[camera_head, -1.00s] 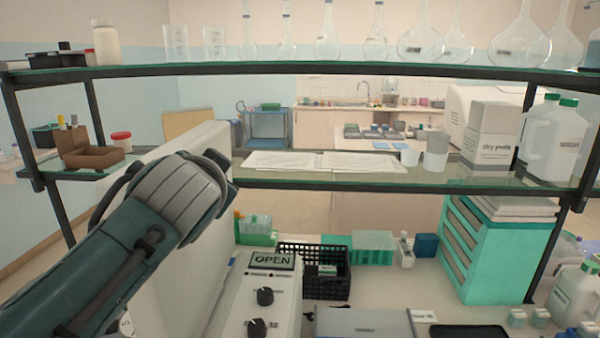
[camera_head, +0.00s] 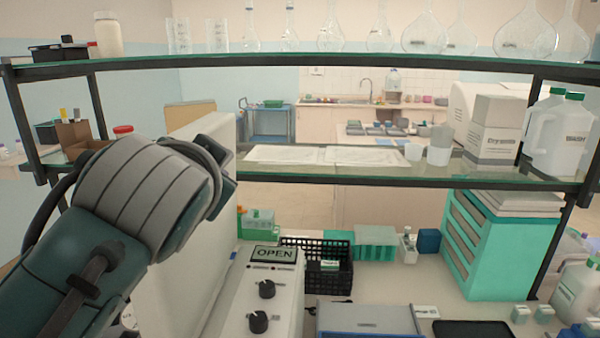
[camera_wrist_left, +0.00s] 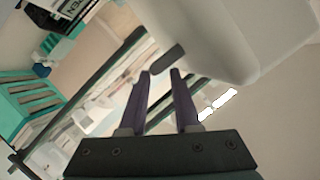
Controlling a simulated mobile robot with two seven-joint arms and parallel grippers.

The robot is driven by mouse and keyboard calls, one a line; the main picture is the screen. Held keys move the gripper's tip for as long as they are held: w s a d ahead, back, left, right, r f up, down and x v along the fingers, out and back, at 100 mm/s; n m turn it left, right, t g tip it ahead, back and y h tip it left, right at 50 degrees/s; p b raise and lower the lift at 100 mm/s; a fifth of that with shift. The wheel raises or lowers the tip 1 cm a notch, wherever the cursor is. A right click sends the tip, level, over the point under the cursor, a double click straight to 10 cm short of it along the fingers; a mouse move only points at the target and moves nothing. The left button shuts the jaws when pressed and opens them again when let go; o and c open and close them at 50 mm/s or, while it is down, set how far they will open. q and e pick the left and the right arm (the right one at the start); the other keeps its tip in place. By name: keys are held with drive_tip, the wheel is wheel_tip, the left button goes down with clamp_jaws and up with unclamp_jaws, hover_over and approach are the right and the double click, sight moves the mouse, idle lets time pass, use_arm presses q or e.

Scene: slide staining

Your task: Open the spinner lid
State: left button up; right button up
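The spinner is a white machine with a control panel (camera_head: 262,300), two black knobs and an "OPEN" display (camera_head: 274,254), at lower centre in the head view. Its large white lid (camera_head: 190,260) stands raised and nearly upright behind my left arm. In the left wrist view, the pale lid (camera_wrist_left: 225,30) fills the upper right, with a dark handle-like bar (camera_wrist_left: 167,58) on its edge. My left gripper (camera_wrist_left: 160,72) has its two purple fingers apart, with the bar just beyond the tips and nothing visibly clamped. In the head view its fingers are hidden. My right gripper is not in view.
A glass shelf (camera_head: 400,180) with bottles, cups and papers spans the area behind the spinner. A black basket (camera_head: 330,278), a grey-blue box (camera_head: 368,318) and a teal drawer cabinet (camera_head: 490,245) stand to the right. My left arm is close to the shelf's left side.

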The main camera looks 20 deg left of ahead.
use_arm(q)
drive_tip(key=shift+b+v, duration=0.45)
drive_tip(key=shift+v, duration=1.55)
drive_tip(key=s+d+f+g+h, duration=0.25)
drive_tip(key=s+f, duration=0.25)
drive_tip(key=s, duration=0.3)
drive_tip(key=s+d+f+g+h, duration=0.2)
drive_tip(key=s+f+g, duration=0.2)
drive_tip(key=s+f, duration=0.3)
drive_tip(key=s+d+f+g+h, duration=0.2)
drive_tip(key=s+f+g+h, duration=0.15)
drive_tip(key=s, duration=0.45)
wheel_tip(320, 180, up, 14)
drive_tip(key=t+p, duration=0.1)
drive_tip(key=p, duration=1.3)
drive_tip(key=shift+s+f+y, duration=0.25)
drive_tip(key=shift+y, duration=0.05)
drive_tip(key=shift+a, duration=0.15)
